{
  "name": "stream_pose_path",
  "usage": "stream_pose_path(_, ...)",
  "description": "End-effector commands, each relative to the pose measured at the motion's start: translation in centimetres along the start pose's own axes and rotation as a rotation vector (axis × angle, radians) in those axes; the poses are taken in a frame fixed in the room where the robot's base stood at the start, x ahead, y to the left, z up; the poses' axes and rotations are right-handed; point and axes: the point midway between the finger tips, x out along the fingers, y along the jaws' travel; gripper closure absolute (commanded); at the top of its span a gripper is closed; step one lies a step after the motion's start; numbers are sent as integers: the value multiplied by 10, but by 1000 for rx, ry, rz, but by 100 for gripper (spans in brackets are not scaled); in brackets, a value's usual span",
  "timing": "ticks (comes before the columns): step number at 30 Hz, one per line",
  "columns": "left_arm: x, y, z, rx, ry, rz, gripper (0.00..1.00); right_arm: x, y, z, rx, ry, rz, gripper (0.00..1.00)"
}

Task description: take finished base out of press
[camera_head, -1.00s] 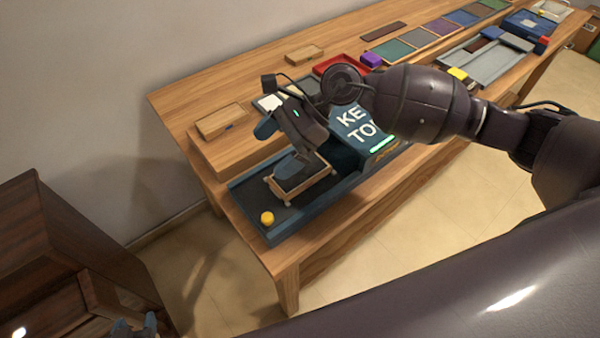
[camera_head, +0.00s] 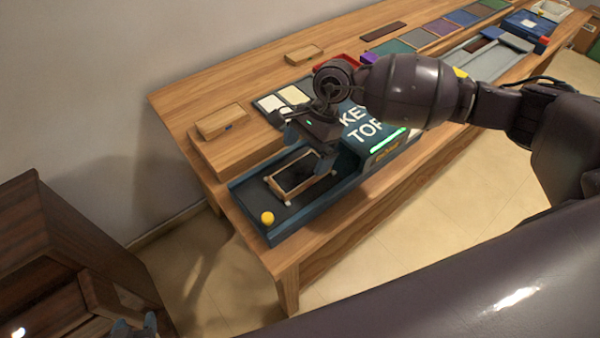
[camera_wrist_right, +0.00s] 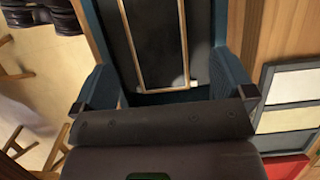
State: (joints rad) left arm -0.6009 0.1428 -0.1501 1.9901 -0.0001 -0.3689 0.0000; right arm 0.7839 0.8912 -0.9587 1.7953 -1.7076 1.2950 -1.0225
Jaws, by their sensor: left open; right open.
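The base (camera_head: 292,176), a light wooden frame with a dark inside, lies on the dark blue tray (camera_head: 240,207) in front of the blue press (camera_head: 378,138), which has white lettering and a lit green strip. My right gripper (camera_head: 308,147) is open and empty above the press end of the base, apart from it. In the right wrist view, the base (camera_wrist_right: 157,45) shows beyond the open right gripper (camera_wrist_right: 166,82), its near end close to the press side. My left gripper (camera_head: 134,326) is open at the bottom left edge, mostly cut off, far from the tray.
A yellow button (camera_head: 267,217) sits at the tray's near corner. A wooden block (camera_head: 221,121) and pale tiles (camera_head: 284,100) lie behind the tray. A red tray (camera_head: 340,63) is partly hidden by my arm. A dark wooden cabinet (camera_head: 60,245) stands left, with floor between.

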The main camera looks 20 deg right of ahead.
Motion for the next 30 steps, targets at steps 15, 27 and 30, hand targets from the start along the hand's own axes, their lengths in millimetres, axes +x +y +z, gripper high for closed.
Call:
stream_pose_path(15,-2,0,-4,0,4,-1,47,50,3,-2,0,0,-1,0)
stream_pose_path(27,-2,0,-4,0,4,-1,47,49,3,-1,0,-1,-1,38)
stream_pose_path(30,-2,0,-4,0,4,-1,47,49,3,-1,0,-1,-1,53)
